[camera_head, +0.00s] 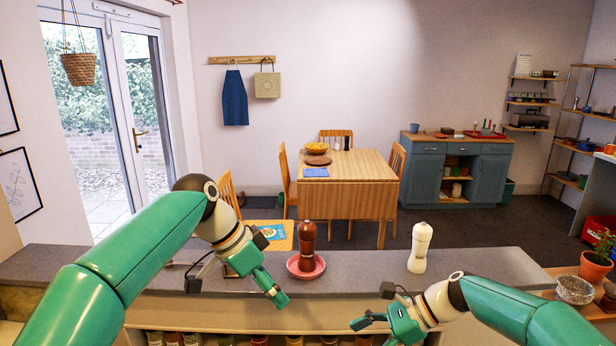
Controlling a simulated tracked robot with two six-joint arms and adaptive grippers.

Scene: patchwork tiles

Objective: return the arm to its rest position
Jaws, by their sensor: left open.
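My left gripper (274,292) reaches over the grey counter (350,275) from the left, its fingers pointing down and to the right. It is open, and I see nothing between its fingers. It is just left of and in front of a pink dish (292,270) with a brown pepper mill (307,238) standing upright in it. My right gripper (378,328) is low at the counter's front edge, pointing left.
A white mill (420,248) stands upright on the counter, above my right wrist. A potted plant (596,262) and a bowl (575,289) are at the far right. Jars (190,339) line a shelf below the counter. A wooden table (350,185) with chairs stands behind.

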